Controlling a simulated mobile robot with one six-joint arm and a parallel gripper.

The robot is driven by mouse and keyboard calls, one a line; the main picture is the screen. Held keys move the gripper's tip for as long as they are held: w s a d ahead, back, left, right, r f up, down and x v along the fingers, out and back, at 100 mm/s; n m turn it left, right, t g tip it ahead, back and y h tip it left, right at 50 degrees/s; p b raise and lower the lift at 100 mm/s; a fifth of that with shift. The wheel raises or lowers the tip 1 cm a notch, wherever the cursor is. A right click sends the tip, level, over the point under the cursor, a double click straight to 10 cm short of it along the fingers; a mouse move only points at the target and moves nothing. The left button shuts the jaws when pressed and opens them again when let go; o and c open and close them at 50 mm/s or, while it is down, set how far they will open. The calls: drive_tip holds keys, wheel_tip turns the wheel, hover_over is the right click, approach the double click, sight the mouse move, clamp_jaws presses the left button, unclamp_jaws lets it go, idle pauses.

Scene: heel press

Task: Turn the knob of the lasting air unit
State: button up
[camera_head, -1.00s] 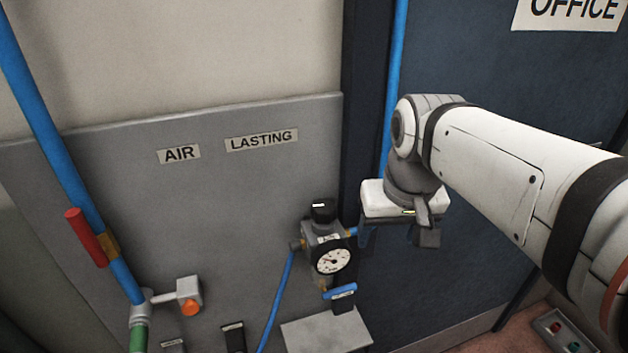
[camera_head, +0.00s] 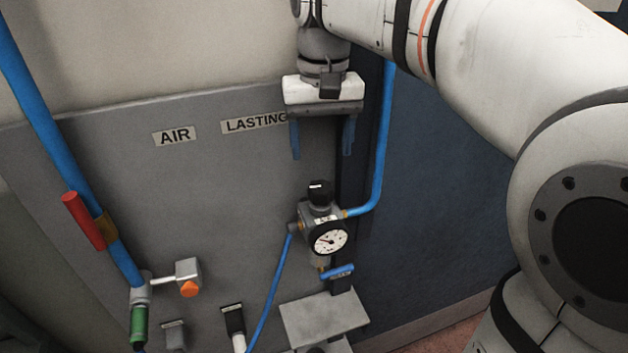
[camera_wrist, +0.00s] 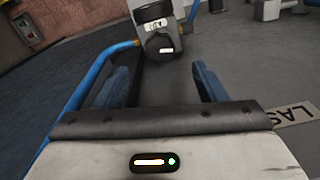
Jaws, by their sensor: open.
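The lasting air unit (camera_head: 309,227) is on the grey panel, with a black knob (camera_head: 320,193) on top, a round white gauge (camera_head: 330,239) in front and a blue lever (camera_head: 338,271) below. My gripper (camera_head: 323,150) is above the knob, pointing down, with its two blue fingers spread wide and nothing between them. A gap shows between the fingertips and the knob. In the wrist view, the knob (camera_wrist: 165,43) is ahead of my open gripper (camera_wrist: 163,78), roughly midway between the fingers and beyond their tips.
Blue pipe (camera_head: 383,140) runs down the right side to the unit. A blue hose (camera_head: 270,300) hangs at its left. A grey bracket (camera_head: 325,316) juts out below. At left are a red handle (camera_head: 83,221) and an orange-tipped valve (camera_head: 189,288). The panel between is clear.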

sight(321, 188)
wheel_tip(321, 188, down, 10)
drive_tip(key=shift+r+p, duration=0.2)
drive_tip(key=shift+p, duration=0.25)
drive_tip(key=c, duration=0.9)
drive_tip(key=shift+c, duration=0.3)
drive_tip(key=shift+n, duration=0.3)
drive_tip(key=o, duration=1)
drive_tip(key=shift+c, duration=0.2)
